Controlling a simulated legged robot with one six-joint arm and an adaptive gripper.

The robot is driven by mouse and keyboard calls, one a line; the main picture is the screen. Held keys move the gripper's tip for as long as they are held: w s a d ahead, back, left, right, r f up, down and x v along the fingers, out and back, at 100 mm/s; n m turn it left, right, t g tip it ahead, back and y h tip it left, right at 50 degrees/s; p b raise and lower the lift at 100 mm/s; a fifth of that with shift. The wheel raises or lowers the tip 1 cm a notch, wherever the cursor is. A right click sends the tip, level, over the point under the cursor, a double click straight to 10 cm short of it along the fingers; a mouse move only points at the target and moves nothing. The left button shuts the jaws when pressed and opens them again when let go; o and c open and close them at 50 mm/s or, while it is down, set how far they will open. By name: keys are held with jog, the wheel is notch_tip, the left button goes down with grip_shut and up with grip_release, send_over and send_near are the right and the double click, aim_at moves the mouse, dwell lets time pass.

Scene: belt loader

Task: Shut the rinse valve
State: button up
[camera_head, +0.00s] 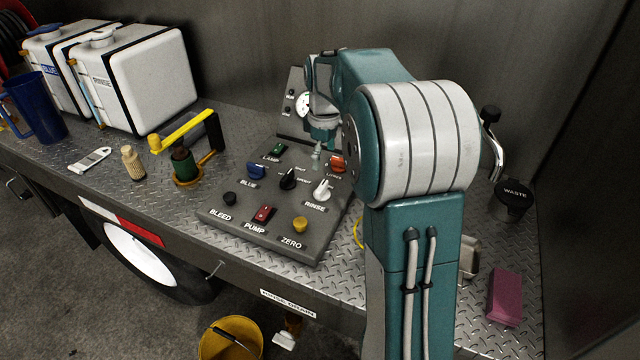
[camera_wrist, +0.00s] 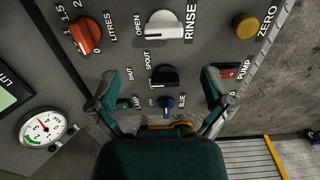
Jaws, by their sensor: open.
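The rinse valve is a white knob (camera_head: 321,190) on the sloped control panel, with RINSE printed beside it. In the wrist view the white knob (camera_wrist: 165,26) is at the top centre, its bar lying sideways with one end toward the word OPEN. My gripper (camera_wrist: 160,82) is open, its two fingers spread on either side of the lower picture. A black knob (camera_wrist: 165,77) shows between them, below the rinse knob in the picture. The words SHUT and SPOUT are near the black knob. I see no contact with any knob. In the head view my arm hides most of the gripper.
An orange LITRES knob (camera_wrist: 86,33), a red PUMP switch (camera_head: 264,214), a yellow ZERO button (camera_head: 300,224) and a blue knob (camera_head: 257,171) crowd the panel (camera_head: 222,224). A pink sponge (camera_head: 505,298) lies right.

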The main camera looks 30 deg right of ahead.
aim_at(321, 186)
jog(key=f, duration=0.5)
jog(key=a+f, duration=0.1)
jog(key=f, duration=0.2)
jog(key=shift+f, duration=0.35)
jog(key=shift+d+f, duration=0.15)
jog(key=shift+d, duration=0.25)
jog(key=c, duration=0.9)
jog(key=shift+a, duration=0.25)
jog(key=shift+c, duration=0.6)
